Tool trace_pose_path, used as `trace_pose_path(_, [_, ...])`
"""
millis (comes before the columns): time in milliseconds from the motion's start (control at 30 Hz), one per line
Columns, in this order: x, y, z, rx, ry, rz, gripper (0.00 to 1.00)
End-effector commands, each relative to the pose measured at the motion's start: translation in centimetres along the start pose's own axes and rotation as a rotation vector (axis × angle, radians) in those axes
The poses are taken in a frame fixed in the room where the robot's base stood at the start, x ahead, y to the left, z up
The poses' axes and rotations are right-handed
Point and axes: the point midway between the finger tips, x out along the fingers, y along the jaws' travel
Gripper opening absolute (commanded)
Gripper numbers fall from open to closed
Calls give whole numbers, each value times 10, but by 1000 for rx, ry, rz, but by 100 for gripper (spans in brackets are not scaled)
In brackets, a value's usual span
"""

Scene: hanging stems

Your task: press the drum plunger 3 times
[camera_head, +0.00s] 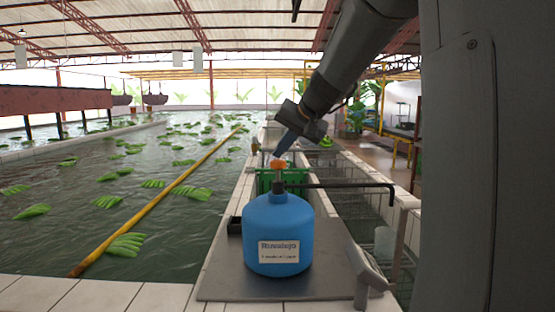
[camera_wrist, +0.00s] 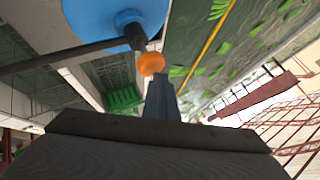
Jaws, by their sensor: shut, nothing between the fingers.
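The blue drum (camera_head: 277,222) with a white label stands upright on a grey plate (camera_head: 225,284) on the tiled ledge. Its orange plunger knob (camera_head: 278,165) sits on a dark stem at the top, with a dark spout reaching right. My gripper (camera_head: 278,153) is shut and points down at the knob from above. In the wrist view the shut fingers (camera_wrist: 163,82) end close to the orange knob (camera_wrist: 151,64), with the blue drum (camera_wrist: 100,18) beyond. I cannot tell whether the fingertips touch the knob.
A water tank with several floating green banana bunches (camera_head: 125,244) lies left, crossed by a yellow pole (camera_head: 160,205). A green crate (camera_head: 264,181) is behind the drum. A grey tilted device (camera_head: 366,268) stands at the plate's right edge, beside a metal rail.

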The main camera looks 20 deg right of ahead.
Motion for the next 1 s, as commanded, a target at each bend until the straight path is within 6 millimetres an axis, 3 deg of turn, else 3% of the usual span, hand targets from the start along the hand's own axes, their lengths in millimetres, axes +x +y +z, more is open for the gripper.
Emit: trace_pose_path(1000, [8,6,7,1,-4,1,0])
